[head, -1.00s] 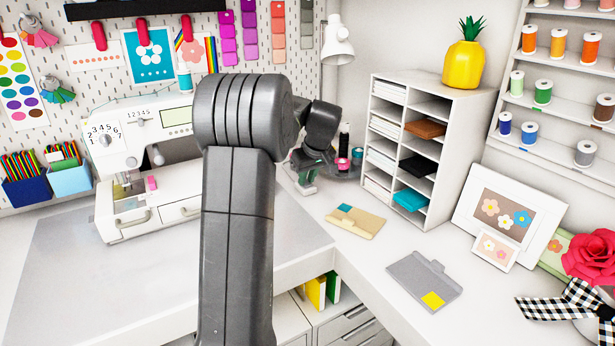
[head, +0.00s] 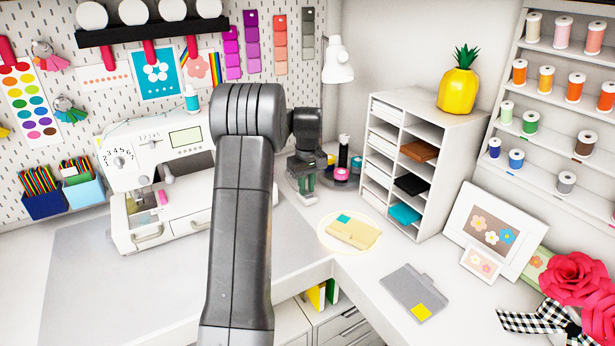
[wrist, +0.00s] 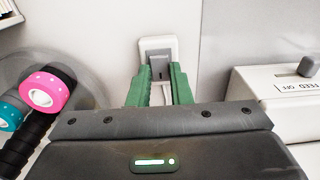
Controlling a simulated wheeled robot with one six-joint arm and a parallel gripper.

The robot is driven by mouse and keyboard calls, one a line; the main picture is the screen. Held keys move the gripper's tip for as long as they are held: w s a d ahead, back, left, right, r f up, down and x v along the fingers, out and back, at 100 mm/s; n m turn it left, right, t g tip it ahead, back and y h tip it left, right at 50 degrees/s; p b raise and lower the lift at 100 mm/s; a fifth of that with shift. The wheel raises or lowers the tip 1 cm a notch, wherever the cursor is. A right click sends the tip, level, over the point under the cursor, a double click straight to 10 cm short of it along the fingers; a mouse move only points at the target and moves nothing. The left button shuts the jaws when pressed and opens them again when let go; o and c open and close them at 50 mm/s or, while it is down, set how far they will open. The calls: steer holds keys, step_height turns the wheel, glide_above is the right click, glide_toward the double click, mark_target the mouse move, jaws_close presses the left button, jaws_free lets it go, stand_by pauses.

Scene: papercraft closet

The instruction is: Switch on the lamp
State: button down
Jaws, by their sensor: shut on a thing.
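The white lamp (head: 338,68) stands in the back corner with its shade tilted down. A bright round patch with a yellowish rim lies on the desk around the yellow folder, as light would. In the wrist view a small switch box (wrist: 157,44) with a white frame and grey lever is straight ahead. My gripper (wrist: 160,84) has its green fingers on either side of the switch lever, shut on it. In the head view my gripper (head: 305,184) is low at the back of the desk, partly behind my arm; the switch cannot be made out there.
Pink and teal tape rolls on a dark stand (wrist: 62,95) are close left of my gripper. The white sewing machine (wrist: 275,100) is close on its right. A paper shelf (head: 452,150), the yellow folder (head: 352,232) and a grey clipboard (head: 408,292) are further right.

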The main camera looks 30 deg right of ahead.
steer(key=shift+w+g+p, duration=0.15)
steer(key=shift+g+p, duration=0.25)
steer(key=shift+p, duration=0.15)
steer(key=c, duration=1.3)
jaws_free()
steer(key=shift+r, duration=0.1)
steer(key=r, duration=0.9)
steer(key=r+b, duration=0.1)
steer(key=r, duration=0.3)
steer(key=shift+w+r, duration=0.25)
steer(key=shift+r, duration=0.1)
